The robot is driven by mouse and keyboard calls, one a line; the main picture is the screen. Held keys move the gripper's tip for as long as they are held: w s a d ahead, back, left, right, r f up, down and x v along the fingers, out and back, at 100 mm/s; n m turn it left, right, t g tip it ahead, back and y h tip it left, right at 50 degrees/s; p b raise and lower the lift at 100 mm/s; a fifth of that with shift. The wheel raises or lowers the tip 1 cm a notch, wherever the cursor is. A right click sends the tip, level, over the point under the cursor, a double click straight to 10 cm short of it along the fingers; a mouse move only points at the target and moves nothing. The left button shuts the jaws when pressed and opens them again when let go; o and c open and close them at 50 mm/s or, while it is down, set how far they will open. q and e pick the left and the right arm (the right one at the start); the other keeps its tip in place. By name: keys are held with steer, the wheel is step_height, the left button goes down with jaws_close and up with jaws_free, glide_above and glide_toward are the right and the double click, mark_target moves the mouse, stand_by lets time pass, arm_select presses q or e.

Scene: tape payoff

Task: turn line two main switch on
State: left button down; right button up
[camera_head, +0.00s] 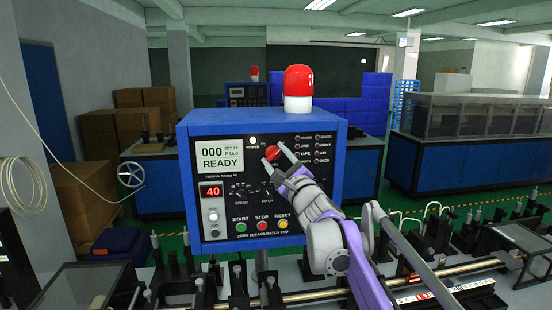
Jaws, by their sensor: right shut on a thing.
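The blue control box (185,180) stands in the middle of the head view, facing me. Its display (220,157) reads "000" and "READY". My right gripper (273,154) reaches in from the lower right and is shut on a red rotary switch knob (272,152) on the black panel, one finger on each side. The small lamp marked "POWER" (253,140) above it looks pale. The knob's exact angle is hard to tell at this size. Green START (241,227), red STOP (262,226) and yellow RESET (283,224) buttons line the bottom. My left gripper is out of view.
A red beacon (298,82) sits on top of the box. Machine rails and rollers (320,291) run across the front below it. A blue cabinet (430,165) stands behind at right, and cardboard boxes (150,98) are stacked at left.

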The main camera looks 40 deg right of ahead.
steer(key=o, duration=1.4)
steer(key=shift+s, duration=0.15)
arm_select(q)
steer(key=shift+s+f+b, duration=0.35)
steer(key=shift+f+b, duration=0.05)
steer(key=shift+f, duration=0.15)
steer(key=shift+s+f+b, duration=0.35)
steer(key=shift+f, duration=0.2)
arm_select(e)
steer(key=v, duration=1)
steer(key=shift+s+f, duration=0.15)
steer(key=shift+s, duration=0.1)
